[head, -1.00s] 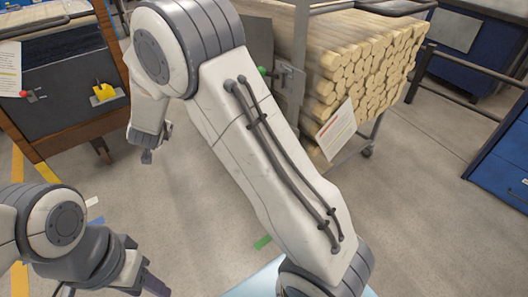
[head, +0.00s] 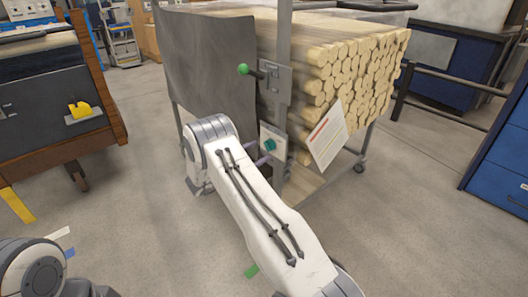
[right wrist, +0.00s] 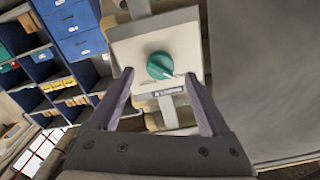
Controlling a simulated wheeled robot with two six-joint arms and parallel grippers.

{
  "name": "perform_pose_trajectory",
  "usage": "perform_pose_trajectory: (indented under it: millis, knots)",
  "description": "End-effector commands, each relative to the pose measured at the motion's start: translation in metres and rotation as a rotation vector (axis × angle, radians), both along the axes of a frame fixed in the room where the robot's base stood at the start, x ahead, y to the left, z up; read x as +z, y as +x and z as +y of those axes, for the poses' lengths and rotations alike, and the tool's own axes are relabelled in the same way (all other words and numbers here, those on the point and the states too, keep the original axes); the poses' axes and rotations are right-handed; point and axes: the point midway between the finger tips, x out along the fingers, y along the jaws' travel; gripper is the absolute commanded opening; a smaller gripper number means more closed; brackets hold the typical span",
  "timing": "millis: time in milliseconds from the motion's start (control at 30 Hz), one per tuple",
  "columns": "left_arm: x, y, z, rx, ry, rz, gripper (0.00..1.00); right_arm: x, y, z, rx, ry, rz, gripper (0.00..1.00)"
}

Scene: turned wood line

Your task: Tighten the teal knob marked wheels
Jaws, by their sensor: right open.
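The teal knob (head: 270,145) sits on a pale plate on the upright post of the log cart. In the right wrist view the knob (right wrist: 160,65) is round with a raised grip bar, and a label plate (right wrist: 167,92) with unreadable text is below it. My right gripper (head: 264,153) is open, its fingers pointing at the plate. In the right wrist view the purple fingers of my right gripper (right wrist: 159,76) stand on either side below the knob, with gaps to it; I cannot tell the depth left. My left arm shows at the lower left, but its gripper is out of view.
A green-tipped lever (head: 243,69) sticks out above the knob. A cart of stacked round logs (head: 340,70) with a hanging paper sheet (head: 328,134) stands behind it. A grey panel (head: 205,62) is to its left. Open floor lies in front and right.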

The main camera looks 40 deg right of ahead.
Motion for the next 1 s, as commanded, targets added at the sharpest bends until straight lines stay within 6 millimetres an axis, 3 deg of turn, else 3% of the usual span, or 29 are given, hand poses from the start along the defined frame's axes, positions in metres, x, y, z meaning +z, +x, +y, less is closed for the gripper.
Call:
perform_pose_trajectory:
  millis: [100,233,567,600,800,1000]
  knots:
    - [-0.005,0.000,0.000,0.000,0.000,0.000,0.50,-0.001,0.001,-0.020,-0.002,0.001,-0.002,0.81]
    - [-0.007,0.000,0.000,0.000,0.000,0.000,0.50,0.000,0.002,-0.031,-0.001,0.000,-0.002,0.81]
    - [-0.007,0.000,0.000,0.000,0.000,0.000,0.50,0.000,0.003,-0.036,0.002,0.000,-0.001,0.81]
    - [-0.007,0.000,0.000,0.000,0.000,0.000,0.50,0.000,0.003,-0.036,0.002,0.000,-0.001,0.77]
    - [-0.007,0.000,0.000,0.000,0.000,0.000,0.50,0.000,0.003,-0.036,0.002,0.000,-0.001,0.01]
    - [-0.008,0.000,0.000,0.000,0.000,0.000,0.50,0.000,0.003,-0.036,0.002,0.001,-0.009,0.00]
